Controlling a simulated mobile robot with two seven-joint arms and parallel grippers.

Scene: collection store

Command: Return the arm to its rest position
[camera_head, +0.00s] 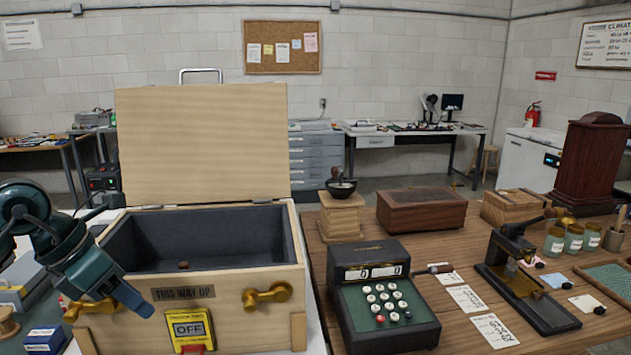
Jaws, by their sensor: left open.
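My left arm comes in from the left edge, dark teal. Its gripper (118,286) is open, with no object seen in it, pointing down at the front left corner of a wooden crate (230,282). It covers part of the crate's front and its left brass latch (88,310). The crate's lid (203,143) stands up at the back. The inside is lined with dark grey foam, and a small brown thing (183,265) shows in it. My right gripper is not in view.
A yellow tracker showing OFF (190,329) is on the crate's front. To the right, a wooden table holds an adding machine (383,295), a coffee grinder (340,211), a wooden box (421,208) and a black press (520,280). A blue box (44,340) lies at lower left.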

